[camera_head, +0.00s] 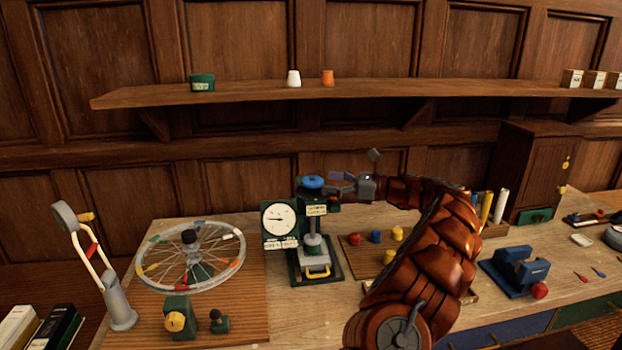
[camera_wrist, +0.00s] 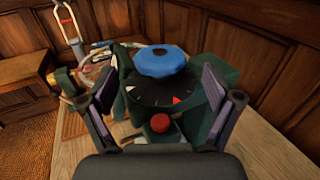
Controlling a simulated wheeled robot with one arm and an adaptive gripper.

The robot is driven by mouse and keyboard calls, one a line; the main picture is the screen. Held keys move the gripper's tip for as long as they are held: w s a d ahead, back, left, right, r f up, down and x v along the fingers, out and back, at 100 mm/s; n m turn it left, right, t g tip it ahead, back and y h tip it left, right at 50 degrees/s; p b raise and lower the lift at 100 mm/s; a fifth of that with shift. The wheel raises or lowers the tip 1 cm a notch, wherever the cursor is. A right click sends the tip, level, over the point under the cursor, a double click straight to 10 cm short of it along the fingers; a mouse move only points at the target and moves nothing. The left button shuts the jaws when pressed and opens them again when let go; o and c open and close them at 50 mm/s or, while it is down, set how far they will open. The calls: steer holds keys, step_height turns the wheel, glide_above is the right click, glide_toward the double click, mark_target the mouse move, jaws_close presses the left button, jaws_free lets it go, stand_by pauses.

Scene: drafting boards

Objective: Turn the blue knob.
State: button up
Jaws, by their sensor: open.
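The blue knob (camera_head: 313,182) sits on top of a dark green press-like device (camera_head: 306,201) with a round white dial on its left. In the wrist view the blue knob (camera_wrist: 160,61) is a rounded disc with a dark centre, above a black scale plate with white marks and a red mark. My gripper (camera_head: 340,183) is just right of the knob in the head view. In the wrist view my gripper (camera_wrist: 165,88) is open, one finger on each side of the knob. Gaps show between knob and fingers; I see no contact.
A red button (camera_wrist: 160,123) is on the device below the scale. A spoked wheel (camera_head: 190,258) and a lamp-like stand (camera_head: 95,265) are to the left. Red, blue and yellow pegs (camera_head: 376,236) stand to the right. A wooden shelf (camera_head: 450,92) runs above.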

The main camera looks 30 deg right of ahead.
mark_target(313, 179)
steer(key=p+x, duration=0.1)
steer(key=x, duration=0.2)
steer(key=shift+w+a+r, duration=0.15)
steer(key=shift+w+a, duration=0.5)
steer(key=c, duration=1.1)
steer(key=shift+c, duration=0.2)
